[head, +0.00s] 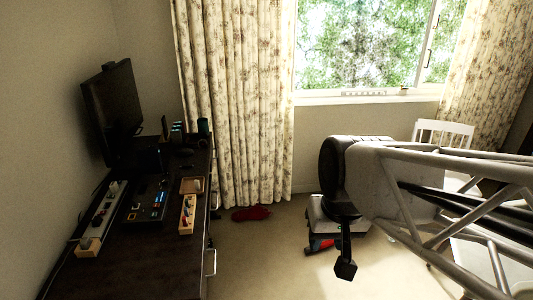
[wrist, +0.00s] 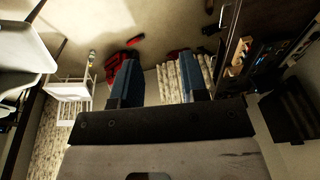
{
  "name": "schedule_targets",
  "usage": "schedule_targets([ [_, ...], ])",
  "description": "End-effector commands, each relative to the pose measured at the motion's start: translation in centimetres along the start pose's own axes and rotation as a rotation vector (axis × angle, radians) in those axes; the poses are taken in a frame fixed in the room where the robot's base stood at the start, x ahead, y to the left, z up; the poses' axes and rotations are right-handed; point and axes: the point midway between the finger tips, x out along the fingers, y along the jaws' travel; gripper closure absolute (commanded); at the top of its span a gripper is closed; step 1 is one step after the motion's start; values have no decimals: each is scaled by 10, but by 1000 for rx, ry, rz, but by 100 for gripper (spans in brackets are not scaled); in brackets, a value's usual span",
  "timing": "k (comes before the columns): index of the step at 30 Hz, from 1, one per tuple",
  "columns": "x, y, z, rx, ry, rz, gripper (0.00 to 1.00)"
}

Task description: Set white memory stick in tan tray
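A small tan tray (head: 192,185) lies flat on the dark desk at the left in the head view, and it looks empty. I cannot make out a white memory stick for certain in either view; the small items on the desk are too small to tell apart. My gripper (head: 345,268) hangs over the floor to the right of the desk, well away from the tray. In the wrist view my gripper (wrist: 158,78) has its two blue fingers spread apart, with nothing between them.
A long pale wooden box (head: 187,214) with small items, a black control panel (head: 148,200), a power strip (head: 100,215) and a monitor (head: 112,110) crowd the desk (head: 135,265). A red thing (head: 251,213) lies on the floor beside the curtain. A white chair (head: 443,133) stands at the right.

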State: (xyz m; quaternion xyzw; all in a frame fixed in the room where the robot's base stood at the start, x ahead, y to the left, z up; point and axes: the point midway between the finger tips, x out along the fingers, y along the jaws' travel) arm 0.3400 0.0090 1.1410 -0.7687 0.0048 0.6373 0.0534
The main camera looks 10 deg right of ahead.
Motion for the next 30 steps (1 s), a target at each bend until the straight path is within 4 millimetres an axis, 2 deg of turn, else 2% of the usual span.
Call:
schedule_targets([
  [3,-3,9,14,-41,29,39,60],
  [9,-3,15,23,-70,47,68,60],
  [30,-3,15,23,-71,47,69,60],
])
